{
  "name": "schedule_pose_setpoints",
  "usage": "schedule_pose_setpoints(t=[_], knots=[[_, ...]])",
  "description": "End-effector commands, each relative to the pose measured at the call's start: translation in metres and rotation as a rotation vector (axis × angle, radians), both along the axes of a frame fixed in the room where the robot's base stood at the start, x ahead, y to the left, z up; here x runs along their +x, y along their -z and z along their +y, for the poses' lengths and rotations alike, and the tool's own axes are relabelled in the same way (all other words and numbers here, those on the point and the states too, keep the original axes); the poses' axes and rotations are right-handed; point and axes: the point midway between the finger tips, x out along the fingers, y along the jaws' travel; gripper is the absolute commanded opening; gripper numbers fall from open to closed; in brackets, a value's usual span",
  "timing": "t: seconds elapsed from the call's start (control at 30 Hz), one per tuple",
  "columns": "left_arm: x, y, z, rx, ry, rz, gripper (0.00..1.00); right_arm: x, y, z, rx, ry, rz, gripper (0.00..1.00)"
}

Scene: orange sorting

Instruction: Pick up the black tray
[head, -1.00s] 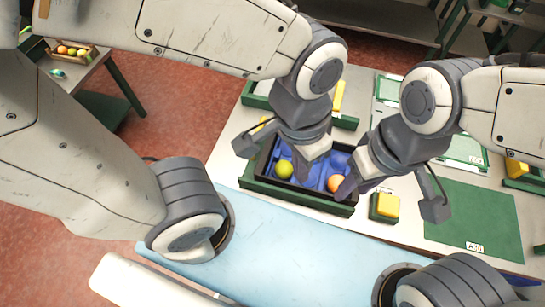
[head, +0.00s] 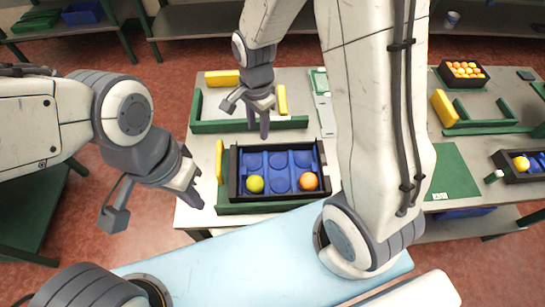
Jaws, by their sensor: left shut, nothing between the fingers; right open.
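The black tray (head: 234,172) lies flat on the table inside a green corner frame (head: 270,208). It has a blue insert (head: 280,160) with round hollows. A yellow-green fruit (head: 255,184) sits in its front left hollow and an orange (head: 308,181) in its front right hollow. My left gripper (head: 194,196) is shut and empty, left of the tray and apart from it. My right gripper (head: 257,130) is open and empty, pointing down behind the tray, in front of the empty green frame.
Behind the tray is an empty green frame (head: 250,125) with yellow blocks (head: 282,100). My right arm hides the table's middle.

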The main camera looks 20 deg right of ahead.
Motion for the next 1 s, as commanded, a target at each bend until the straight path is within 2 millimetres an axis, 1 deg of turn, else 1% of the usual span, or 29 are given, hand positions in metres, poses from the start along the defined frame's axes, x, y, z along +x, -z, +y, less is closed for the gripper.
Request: schedule_pose_setpoints(t=[0.03, 0.1, 0.2, 0.3, 0.4, 0.6, 0.7, 0.83, 1.0], knots=[[0.0, -0.002, 0.0, 0.0, 0.0, 0.0, 0.0, 0.012, 0.016, -0.018, -0.004, 0.166, 0.013, 0.45], [0.0, -0.003, 0.0, 0.0, 0.0, 0.0, 0.0, 0.025, 0.034, -0.037, -0.007, 0.357, 0.017, 0.45], [0.0, -0.004, 0.0, 0.0, 0.0, 0.0, 0.0, 0.036, 0.052, -0.056, -0.01, 0.552, 0.02, 0.45], [0.0, -0.005, 0.0, 0.0, 0.0, 0.0, 0.0, 0.041, 0.064, -0.067, -0.011, 0.66, 0.02, 0.45], [0.0, -0.008, 0.0, 0.0, -0.001, 0.0, 0.0, 0.042, 0.076, -0.07, -0.012, 0.698, 0.023, 0.45], [0.0, -0.014, 0.0, 0.0, -0.001, 0.0, 0.0, 0.042, 0.106, -0.069, -0.012, 0.698, 0.023, 0.45], [0.0, -0.015, 0.0, 0.0, -0.001, 0.0, 0.0, 0.042, 0.115, -0.068, -0.011, 0.697, 0.022, 0.45], [0.0, -0.018, 0.0, 0.0, -0.001, 0.0, 0.0, 0.042, 0.121, -0.068, -0.011, 0.696, 0.021, 0.45], [0.0, -0.031, 0.0, 0.0, -0.001, 0.0, 0.0, 0.043, 0.138, -0.067, -0.012, 0.695, 0.024, 0.45]])
